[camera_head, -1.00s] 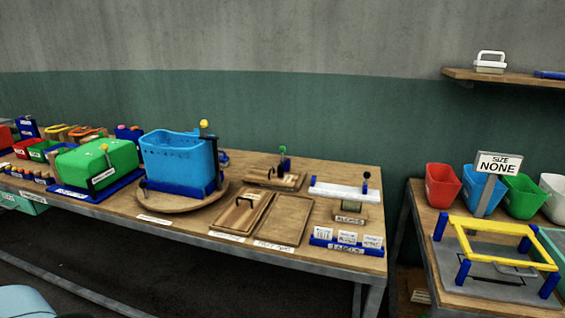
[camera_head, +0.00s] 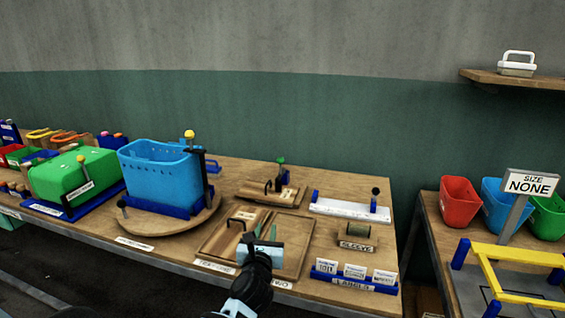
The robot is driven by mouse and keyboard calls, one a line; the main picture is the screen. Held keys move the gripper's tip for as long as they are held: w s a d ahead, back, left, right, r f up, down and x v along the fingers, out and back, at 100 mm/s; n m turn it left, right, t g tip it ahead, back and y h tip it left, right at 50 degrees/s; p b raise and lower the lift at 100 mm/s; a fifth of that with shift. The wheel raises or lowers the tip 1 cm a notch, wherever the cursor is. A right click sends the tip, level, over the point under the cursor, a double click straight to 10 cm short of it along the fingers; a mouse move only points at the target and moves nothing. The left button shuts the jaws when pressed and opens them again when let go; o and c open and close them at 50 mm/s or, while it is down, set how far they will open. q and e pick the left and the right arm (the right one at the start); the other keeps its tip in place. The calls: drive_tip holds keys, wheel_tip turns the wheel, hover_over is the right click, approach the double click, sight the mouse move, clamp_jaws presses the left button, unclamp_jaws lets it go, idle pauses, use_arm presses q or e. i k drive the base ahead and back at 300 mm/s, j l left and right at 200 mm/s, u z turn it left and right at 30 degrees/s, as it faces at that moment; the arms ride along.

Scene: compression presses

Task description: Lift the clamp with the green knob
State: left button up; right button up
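The green knob (camera_head: 281,160) tops a small dark upright clamp (camera_head: 281,174) with some blue on it. The clamp stands at the back of the main table, on or against a wooden board (camera_head: 258,192) with a dark handle. My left gripper (camera_head: 262,248) shows at the bottom centre, over the front of the table by the larger wooden tray (camera_head: 292,258). It is well in front of the clamp and apart from it. My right gripper is not in view.
Left of the clamp stands a tall blue bin (camera_head: 155,172) on a round wooden board, with a yellow-knobbed post. To the right are a white bar (camera_head: 345,208) with a black knob, a sleeve block (camera_head: 357,238) and a label holder (camera_head: 352,279). A second table (camera_head: 440,232) stands further right.

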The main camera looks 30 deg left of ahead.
sight(280, 160)
drive_tip(key=i+j, duration=0.3)
drive_tip(key=i, duration=0.15)
drive_tip(key=i+j, duration=0.35)
drive_tip(key=i, duration=0.15)
